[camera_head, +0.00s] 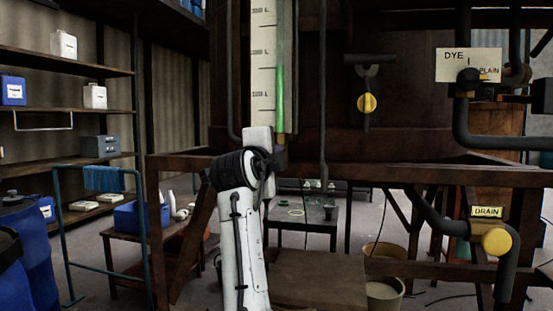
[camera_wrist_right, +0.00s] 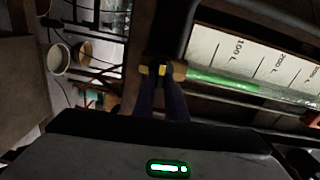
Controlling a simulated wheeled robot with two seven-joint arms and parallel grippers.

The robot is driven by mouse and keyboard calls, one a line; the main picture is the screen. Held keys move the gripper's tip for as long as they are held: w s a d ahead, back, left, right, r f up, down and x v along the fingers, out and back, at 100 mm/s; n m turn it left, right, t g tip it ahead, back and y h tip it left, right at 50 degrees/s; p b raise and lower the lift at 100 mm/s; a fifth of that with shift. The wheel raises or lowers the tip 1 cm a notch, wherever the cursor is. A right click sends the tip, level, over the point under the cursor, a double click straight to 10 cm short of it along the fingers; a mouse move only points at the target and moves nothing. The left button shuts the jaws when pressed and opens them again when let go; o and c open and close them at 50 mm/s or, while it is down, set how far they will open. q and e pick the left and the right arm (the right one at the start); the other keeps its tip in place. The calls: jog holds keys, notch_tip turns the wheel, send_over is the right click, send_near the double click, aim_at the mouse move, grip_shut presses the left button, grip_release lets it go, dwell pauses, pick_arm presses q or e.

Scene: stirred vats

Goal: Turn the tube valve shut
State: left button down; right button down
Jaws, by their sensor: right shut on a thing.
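In the right wrist view my right gripper (camera_wrist_right: 160,78) has its two dark fingers closed on the small yellow handle of the tube valve (camera_wrist_right: 161,70). The fingers partly cover the handle, and I cannot tell how far it is turned. A brass-coloured valve body (camera_wrist_right: 179,70) sits at the lower end of the sight tube (camera_wrist_right: 222,81), which holds green liquid. In the head view the tube (camera_head: 280,85) stands upright beside a white scale board (camera_head: 263,60). My white right arm reaches up to its foot and hides the fingers and handle. My left gripper is not in view.
A rusty frame beam (camera_head: 400,174) crosses in front of the dark vat. A yellow-knobbed drain valve (camera_head: 495,242) and a dye sign (camera_head: 468,65) are at the right. Dark vertical pipes (camera_head: 322,90) run close to the tube. Buckets (camera_head: 384,295) stand below.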

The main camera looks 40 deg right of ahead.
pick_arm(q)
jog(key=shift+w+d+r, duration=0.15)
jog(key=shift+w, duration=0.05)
pick_arm(e)
jog(key=shift+f+m, duration=0.2)
jog(key=shift+m, duration=0.4)
jog(key=c, duration=1.8)
grip_release()
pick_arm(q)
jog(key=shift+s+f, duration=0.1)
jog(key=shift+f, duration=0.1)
pick_arm(e)
jog(key=shift+r, duration=0.1)
